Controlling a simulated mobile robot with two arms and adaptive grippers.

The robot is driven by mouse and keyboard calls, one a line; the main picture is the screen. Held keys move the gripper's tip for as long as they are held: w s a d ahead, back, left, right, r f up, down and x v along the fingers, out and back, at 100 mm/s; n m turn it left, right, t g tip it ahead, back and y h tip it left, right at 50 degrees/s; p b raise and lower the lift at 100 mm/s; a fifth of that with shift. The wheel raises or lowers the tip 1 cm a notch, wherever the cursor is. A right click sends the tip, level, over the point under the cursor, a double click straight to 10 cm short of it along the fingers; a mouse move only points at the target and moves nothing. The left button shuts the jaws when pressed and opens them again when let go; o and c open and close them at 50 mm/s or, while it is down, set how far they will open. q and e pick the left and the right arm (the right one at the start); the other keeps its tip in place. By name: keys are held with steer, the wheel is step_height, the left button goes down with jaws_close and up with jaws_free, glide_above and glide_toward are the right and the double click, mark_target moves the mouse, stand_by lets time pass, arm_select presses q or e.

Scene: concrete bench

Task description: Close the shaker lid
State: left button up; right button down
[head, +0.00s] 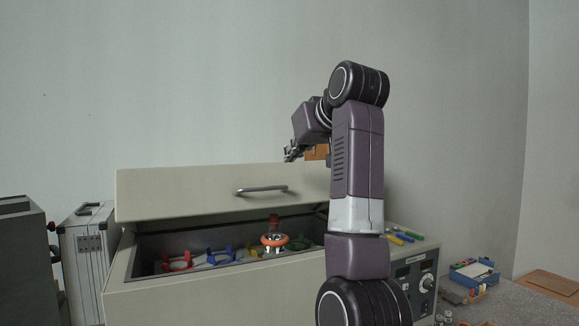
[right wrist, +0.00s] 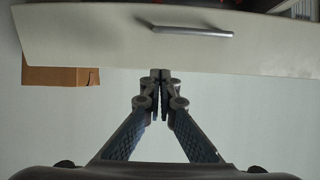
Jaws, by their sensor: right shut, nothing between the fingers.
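The shaker (head: 215,290) is a beige bench unit. Its lid (head: 160,192) stands raised, with the inside of the tub showing below it. A metal bar handle (head: 262,190) is on the lid's front face. My right gripper (head: 289,154) is above the lid's upper edge, shut and empty. In the right wrist view its closed fingertips (right wrist: 160,75) overlap the edge of the lid (right wrist: 80,40); I cannot tell whether they touch it. The handle also shows there (right wrist: 192,31), apart from the fingers. My left gripper is not in view.
In the tub sit red (head: 177,262) and blue (head: 221,255) clamps and a flask with an orange ring (head: 274,240). A brown box (head: 317,153) is behind my right gripper. Grey equipment (head: 25,265) stands left; a blue box (head: 474,272) lies right.

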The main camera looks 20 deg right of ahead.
arm_select(q)
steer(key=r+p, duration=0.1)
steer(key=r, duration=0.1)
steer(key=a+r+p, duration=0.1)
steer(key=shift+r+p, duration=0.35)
steer(key=shift+p, duration=0.05)
arm_select(e)
steer(key=f, duration=0.1)
steer(key=w+f, duration=0.1)
steer(key=f, duration=0.1)
steer(key=w+f, duration=0.1)
steer(key=f, duration=0.1)
steer(key=shift+w+a+f, duration=0.15)
steer(key=shift+a, duration=0.05)
steer(key=shift+f, duration=0.1)
